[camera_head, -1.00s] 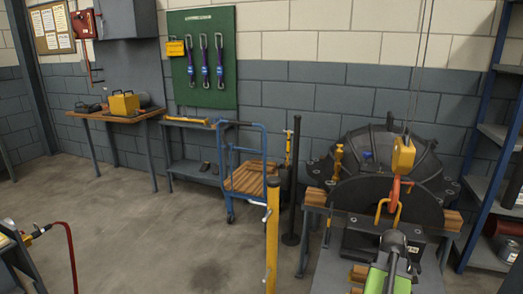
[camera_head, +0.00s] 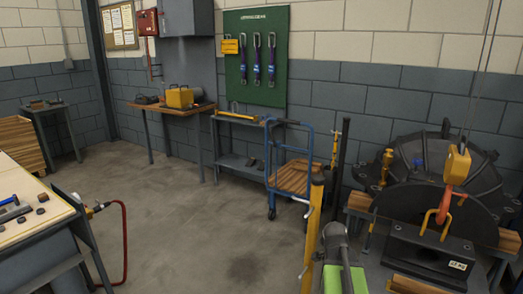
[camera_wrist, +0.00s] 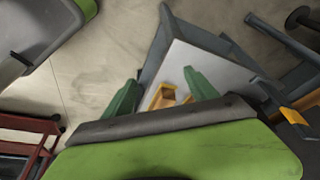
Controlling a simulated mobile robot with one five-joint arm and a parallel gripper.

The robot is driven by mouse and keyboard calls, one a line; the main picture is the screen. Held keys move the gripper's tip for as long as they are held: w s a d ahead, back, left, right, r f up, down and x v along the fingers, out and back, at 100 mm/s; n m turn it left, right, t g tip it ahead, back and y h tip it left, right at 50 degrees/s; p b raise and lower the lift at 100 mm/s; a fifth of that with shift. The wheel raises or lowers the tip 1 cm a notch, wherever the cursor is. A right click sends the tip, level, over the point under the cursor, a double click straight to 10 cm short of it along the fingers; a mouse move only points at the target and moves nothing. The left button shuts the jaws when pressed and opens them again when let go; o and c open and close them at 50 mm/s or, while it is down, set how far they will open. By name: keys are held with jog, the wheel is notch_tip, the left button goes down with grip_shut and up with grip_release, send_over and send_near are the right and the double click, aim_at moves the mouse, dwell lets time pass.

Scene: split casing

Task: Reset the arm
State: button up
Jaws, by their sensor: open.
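My gripper (camera_wrist: 163,92) shows in the wrist view with its two green fingers spread apart and nothing held between them. Beyond the fingertips, a small yellow piece (camera_wrist: 163,97) shows over a pale grey surface (camera_wrist: 190,62); I cannot tell what it is. My green and grey arm stands at the bottom of the head view, right of the middle, and my fingers cannot be made out there.
A dark round casing (camera_head: 440,165) on a bench, with a yellow hook block (camera_head: 457,165) hanging over it, stands at right. A yellow post (camera_head: 313,235) and a blue cart (camera_head: 290,178) are near the middle. A workbench (camera_head: 60,232) is at left. Open floor lies between.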

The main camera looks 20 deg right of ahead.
jog(key=w+a+f+n+t+y, duration=0.1)
jog(key=w+a+n+y, duration=0.15)
jog(key=a+n, duration=1.1)
jog(key=w+a+n+y, duration=0.1)
jog(key=w+a+n, duration=0.45)
jog(key=a, duration=1.45)
notch_tip(320, 180, up, 22)
jog(key=s+n+p, duration=0.1)
jog(key=n+p, duration=0.1)
jog(key=p, duration=2)
jog(key=shift+s+a+f, duration=0.15)
jog(key=shift+s+a, duration=0.05)
jog(key=shift+s, duration=0.05)
